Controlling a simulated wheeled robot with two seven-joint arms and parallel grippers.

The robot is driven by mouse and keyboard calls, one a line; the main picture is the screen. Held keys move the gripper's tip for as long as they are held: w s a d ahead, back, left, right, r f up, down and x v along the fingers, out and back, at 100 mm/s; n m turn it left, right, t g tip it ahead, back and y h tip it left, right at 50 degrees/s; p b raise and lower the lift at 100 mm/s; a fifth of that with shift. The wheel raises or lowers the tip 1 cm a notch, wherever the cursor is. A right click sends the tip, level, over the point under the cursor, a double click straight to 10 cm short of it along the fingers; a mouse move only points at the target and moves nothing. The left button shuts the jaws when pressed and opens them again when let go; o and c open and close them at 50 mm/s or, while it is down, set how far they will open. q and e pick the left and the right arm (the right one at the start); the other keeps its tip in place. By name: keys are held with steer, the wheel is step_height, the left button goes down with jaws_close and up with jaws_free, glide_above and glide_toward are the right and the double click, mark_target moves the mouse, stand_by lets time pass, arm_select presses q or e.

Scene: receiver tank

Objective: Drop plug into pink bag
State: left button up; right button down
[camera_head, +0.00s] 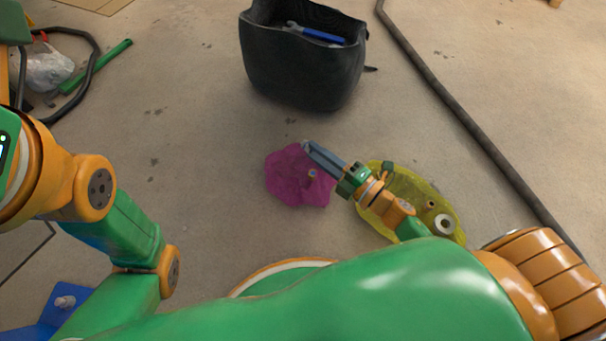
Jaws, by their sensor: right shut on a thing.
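The pink bag (286,180) lies open and crumpled on the floor near the middle of the view. A small tan and bluish item (312,174) shows at its right part; I cannot tell what it is. My right gripper (307,147) reaches over the bag's upper right edge, its grey fingers pointing up and left. It is shut on a tiny pale thing at its tips, taken as the plug, mostly hidden by the fingers. My left arm shows at the left, but its gripper is not in view.
A yellow bag (440,208) with several small parts lies right of the pink bag, partly behind my right arm. A black bucket (300,72) with a blue-handled tool stands behind. A dark hose (455,105) crosses the right side. A green rod (97,66) lies upper left.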

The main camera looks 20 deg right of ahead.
step_height(320, 180, down, 4)
steer(key=b, duration=0.3)
steer(key=shift+f, duration=0.25)
steer(key=shift+r, duration=0.1)
steer(key=c, duration=0.6)
jaws_free()
steer(key=p+v, duration=0.2)
steer(key=v, duration=0.5)
steer(key=shift+r, duration=0.1)
